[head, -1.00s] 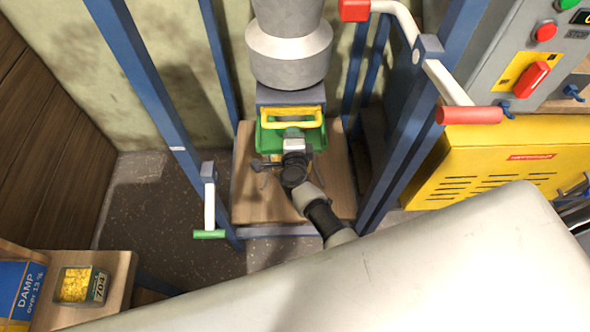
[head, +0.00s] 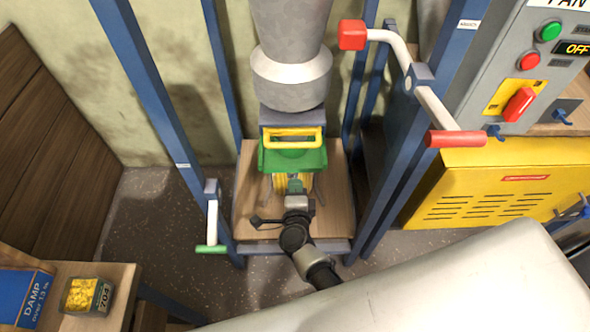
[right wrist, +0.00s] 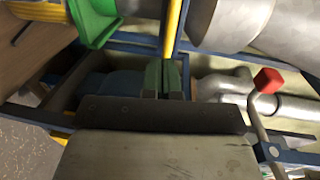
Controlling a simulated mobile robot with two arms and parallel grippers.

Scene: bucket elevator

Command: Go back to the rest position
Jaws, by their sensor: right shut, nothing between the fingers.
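My right gripper (head: 295,184) is in the lower middle of the head view, in front of the green bin (head: 292,160) with a yellow handle (head: 292,133). Its green fingers (right wrist: 163,78) are together and empty in the right wrist view. In the head view the fingers overlap the area just below the bin; whether they touch anything there is hard to tell. The bin stands over a wooden board (head: 336,200), under a grey metal spout (head: 291,70). It also shows at the top left of the right wrist view (right wrist: 95,22). My left gripper is not in view.
Blue frame posts (head: 150,85) flank the bin. A green-handled lever (head: 212,225) is at left, a red-handled crank (head: 455,138) at right. A yellow cabinet (head: 480,190) and grey control panel (head: 530,60) stand right. A sample box (head: 88,296) is lower left.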

